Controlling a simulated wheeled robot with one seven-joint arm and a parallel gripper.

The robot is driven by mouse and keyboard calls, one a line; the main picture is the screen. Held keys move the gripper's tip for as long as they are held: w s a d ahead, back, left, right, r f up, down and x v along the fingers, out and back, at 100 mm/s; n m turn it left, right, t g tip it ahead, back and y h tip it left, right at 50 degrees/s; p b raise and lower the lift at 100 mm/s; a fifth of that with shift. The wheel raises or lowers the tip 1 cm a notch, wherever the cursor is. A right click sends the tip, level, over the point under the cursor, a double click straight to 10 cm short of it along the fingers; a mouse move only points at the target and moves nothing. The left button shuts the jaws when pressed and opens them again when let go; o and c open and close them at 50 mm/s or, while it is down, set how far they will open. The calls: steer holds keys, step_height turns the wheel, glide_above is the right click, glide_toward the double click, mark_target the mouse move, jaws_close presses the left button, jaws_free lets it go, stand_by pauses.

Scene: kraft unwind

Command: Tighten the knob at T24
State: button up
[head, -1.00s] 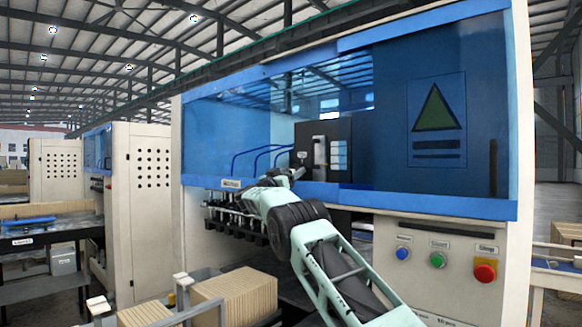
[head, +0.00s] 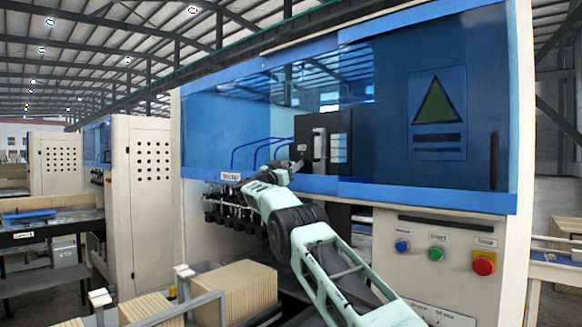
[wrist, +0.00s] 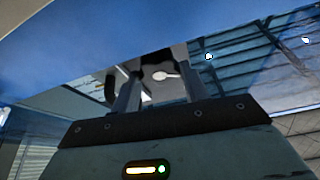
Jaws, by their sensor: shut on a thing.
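My gripper (head: 299,163) is at the machine front, at the lower edge of the blue window beside the black panel, small in the head view. In the wrist view its two dark fingers (wrist: 155,80) point away from me, shut on a small part that is mostly hidden. A pale round-ended piece (wrist: 164,76) shows between the fingertips against a grey and dark background; it may be the knob, but its shape is unclear. A small white label (head: 231,176) is on the blue rail to the left; I cannot read T24 on it.
The black panel (head: 312,130) has an upright handle. Below right are blue (head: 402,246), green (head: 437,254) and red (head: 484,262) buttons. A row of dark fittings (head: 225,215) hangs under the rail. Stacked tan boards (head: 240,288) stand in front, behind a grey rail (head: 185,312).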

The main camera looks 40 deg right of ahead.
steer(key=o, duration=1)
steer(key=b+v, duration=1.1)
steer(key=v, duration=0.6)
steer(key=shift+a+f, duration=0.15)
steer(key=shift+a, duration=0.05)
